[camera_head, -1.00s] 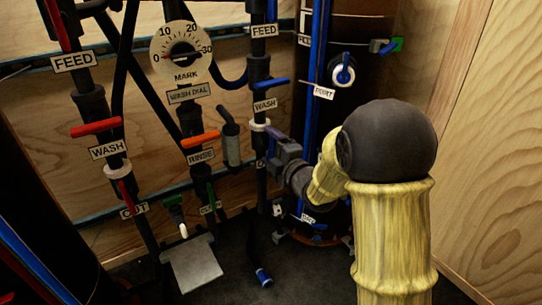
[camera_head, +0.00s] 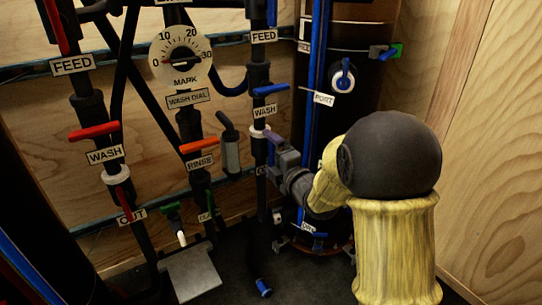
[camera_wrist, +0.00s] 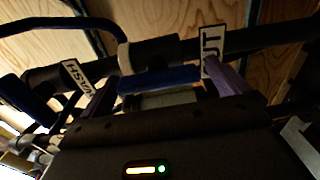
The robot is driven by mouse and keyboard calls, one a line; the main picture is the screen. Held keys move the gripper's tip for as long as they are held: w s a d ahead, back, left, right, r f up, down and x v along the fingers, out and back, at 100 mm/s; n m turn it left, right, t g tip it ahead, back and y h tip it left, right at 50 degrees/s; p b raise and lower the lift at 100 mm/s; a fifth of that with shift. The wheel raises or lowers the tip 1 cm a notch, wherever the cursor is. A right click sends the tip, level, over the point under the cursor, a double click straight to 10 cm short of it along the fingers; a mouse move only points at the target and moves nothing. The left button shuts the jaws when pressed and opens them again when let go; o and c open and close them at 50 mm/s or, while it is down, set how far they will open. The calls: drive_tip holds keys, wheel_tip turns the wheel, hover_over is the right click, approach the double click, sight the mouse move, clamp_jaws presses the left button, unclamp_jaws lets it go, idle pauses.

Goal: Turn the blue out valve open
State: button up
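The blue out valve handle (camera_wrist: 160,79) lies along the dark pipe (camera_wrist: 262,38) in the wrist view, beside a partly hidden label (camera_wrist: 213,50) ending in "UT". My gripper (camera_wrist: 165,92) is open, with one finger at each end of the handle. A gap shows between the handle and the right, purple-lit finger; contact at the left finger is unclear. In the head view my gripper (camera_head: 280,154) is at the right-hand pipe, below the blue wash handle (camera_head: 271,89), and hides most of the out valve.
Red handles (camera_head: 94,131) and an orange rinse handle (camera_head: 199,145) are on pipes to the left. A grey canister (camera_head: 231,152) hangs just left of my gripper. A dark tank with a blue hose (camera_head: 317,70) stands behind my arm. A wooden wall (camera_head: 490,150) is at the right.

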drive_tip(key=shift+s, duration=0.1)
drive_tip(key=b+v, duration=0.5)
drive_tip(key=v, duration=1.2)
drive_tip(key=shift+b, duration=0.4)
drive_tip(key=shift+d, duration=0.2)
